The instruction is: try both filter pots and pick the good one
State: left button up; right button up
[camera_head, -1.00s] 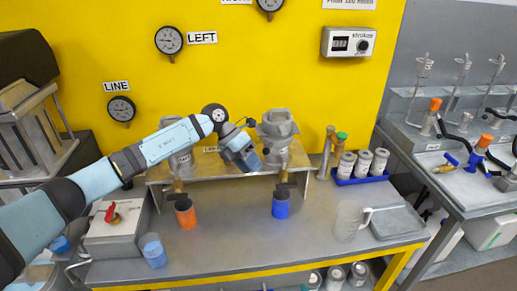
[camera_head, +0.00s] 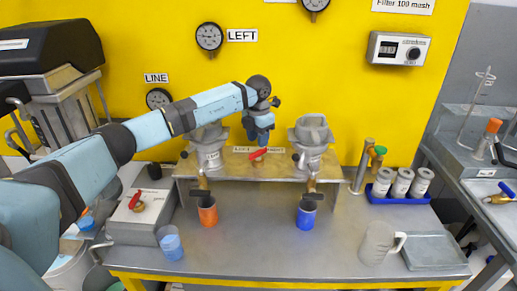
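Two grey metal filter pots stand on a raised shelf: the left pot (camera_head: 209,150) and the right pot (camera_head: 311,138). My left gripper (camera_head: 263,137) points down between them, just above a red lever (camera_head: 258,153) at the shelf's back. I cannot tell whether it touches the lever or whether its fingers are open. An orange cup (camera_head: 208,213) stands below the left pot's outlet, and a blue cup (camera_head: 306,217) below the right one's. Gauges marked LINE (camera_head: 158,98) and LEFT (camera_head: 209,37) hang on the yellow wall. My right gripper is not in view.
A grey box with a red-handled valve (camera_head: 140,227) and a light blue cup (camera_head: 171,244) are at left. A clear jug (camera_head: 376,243), a grey tray (camera_head: 433,251) and cans in a blue rack (camera_head: 401,199) are at right. The front middle is clear.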

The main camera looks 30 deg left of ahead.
aim_at(258, 151)
pick_arm(q)
jog(key=shift+f, duration=2.25)
jog(key=shift+c, duration=0.2)
grip_shut()
